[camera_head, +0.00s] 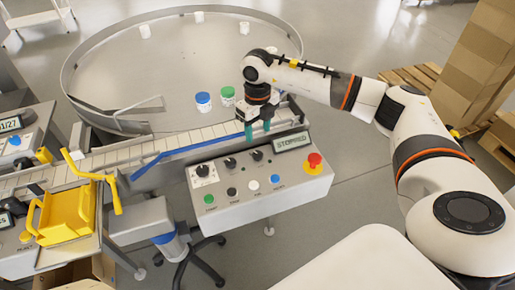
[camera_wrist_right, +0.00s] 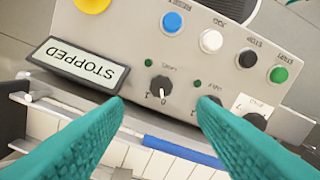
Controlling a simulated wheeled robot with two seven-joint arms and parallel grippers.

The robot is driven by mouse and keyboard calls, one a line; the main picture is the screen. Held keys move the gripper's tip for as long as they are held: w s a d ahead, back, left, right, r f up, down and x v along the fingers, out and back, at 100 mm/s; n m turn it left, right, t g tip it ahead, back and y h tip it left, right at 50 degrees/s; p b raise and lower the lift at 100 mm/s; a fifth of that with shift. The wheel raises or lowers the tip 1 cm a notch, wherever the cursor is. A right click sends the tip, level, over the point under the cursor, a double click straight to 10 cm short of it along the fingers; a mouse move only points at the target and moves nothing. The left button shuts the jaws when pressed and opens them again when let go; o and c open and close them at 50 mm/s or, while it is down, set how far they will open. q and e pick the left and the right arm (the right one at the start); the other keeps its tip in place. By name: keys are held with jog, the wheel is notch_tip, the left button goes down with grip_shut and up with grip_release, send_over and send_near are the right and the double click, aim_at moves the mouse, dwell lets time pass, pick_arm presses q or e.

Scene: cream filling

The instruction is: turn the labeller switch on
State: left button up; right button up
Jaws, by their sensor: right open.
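The grey control panel (camera_head: 262,190) has a row of three black rotary knobs: a left one (camera_head: 203,170), a middle one (camera_head: 231,162) and a right one (camera_head: 257,155). Their labels are too small to read surely, so I cannot tell which is the labeller switch. My right gripper (camera_head: 258,129), with teal fingers, is open and empty above the panel's back edge, near the right knob. In the right wrist view, the knob nearest the display (camera_wrist_right: 159,88) shows between the fingers (camera_wrist_right: 160,106). The middle knob (camera_wrist_right: 209,104) is partly hidden by one finger. My left gripper is out of view.
The display (camera_head: 292,142) reads STOPPED. A red emergency button (camera_head: 314,161) and several coloured push buttons (camera_head: 254,185) are on the panel. A conveyor (camera_head: 190,140) with a blue rail runs behind it. Blue-lidded (camera_head: 203,101) and green-lidded (camera_head: 227,96) jars stand on the round table.

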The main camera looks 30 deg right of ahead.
aim_at(258, 153)
notch_tip(258, 153, down, 9)
jog(key=shift+f+p, duration=0.1)
jog(key=shift+p, duration=1)
jog(key=c, duration=1)
jog(key=shift+o, duration=0.2)
jog(key=shift+m, duration=0.3)
jog(key=m+b, duration=0.1)
jog(key=m, duration=0.4)
jog(key=shift+m, duration=0.3)
jog(key=m, duration=0.5)
jog(key=shift+m, duration=0.3)
jog(key=shift+r, duration=0.2)
